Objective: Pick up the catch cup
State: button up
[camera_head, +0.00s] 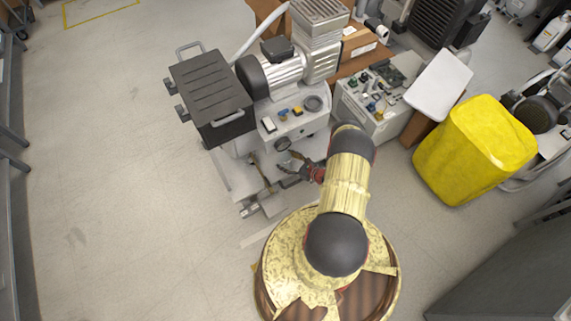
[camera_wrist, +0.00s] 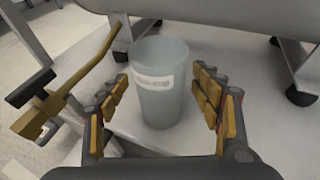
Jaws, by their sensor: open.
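The catch cup (camera_wrist: 161,95) is a translucent pale grey-green tumbler with a white label. In the wrist view it stands upright on a light grey shelf (camera_wrist: 225,135). My gripper (camera_wrist: 165,92) is open, with one padded finger on each side of the cup. Gaps show between the cup and both fingers, and I see no contact. In the head view my gripper (camera_head: 293,164) is small, at the front of the compressor unit; I cannot make out the cup there.
A brass-coloured valve with a long lever (camera_wrist: 60,90) stands close left of my gripper. A caster (camera_wrist: 302,94) shows at right. The compressor (camera_head: 280,75) with a black lidded box (camera_head: 210,95) stands above. A yellow container (camera_head: 475,150) is at right. Open floor (camera_head: 110,180) lies left.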

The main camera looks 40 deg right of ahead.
jog(key=shift+w+f, duration=0.15)
jog(key=shift+w, duration=0.25)
jog(key=shift+c, duration=0.7)
jog(key=c, duration=1.1)
